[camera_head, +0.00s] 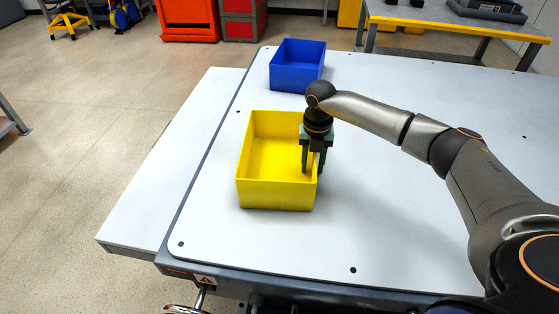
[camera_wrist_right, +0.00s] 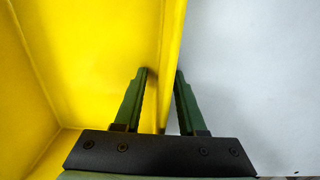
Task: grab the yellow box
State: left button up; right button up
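The yellow box (camera_head: 278,195) is an open-topped, empty bin standing upright on the white table. It also fills the left of the right wrist view (camera_wrist_right: 80,50). My right gripper (camera_head: 313,170) points down at the box's right wall. In the right wrist view, my right gripper (camera_wrist_right: 161,75) straddles that wall, one green finger inside the box and one outside. A gap shows between the inner finger and the wall, so the gripper looks open. My left gripper is in neither view.
A blue box (camera_head: 297,78) stands behind the yellow one on the white table (camera_head: 400,200). The table is clear left of the yellow box and in front of it. My right arm spans the right side. A yellow-edged workbench (camera_head: 455,25) stands beyond.

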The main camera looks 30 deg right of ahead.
jog(key=shift+c, duration=0.2)
grip_shut()
jog(key=shift+r, duration=0.1)
dwell(1.0)
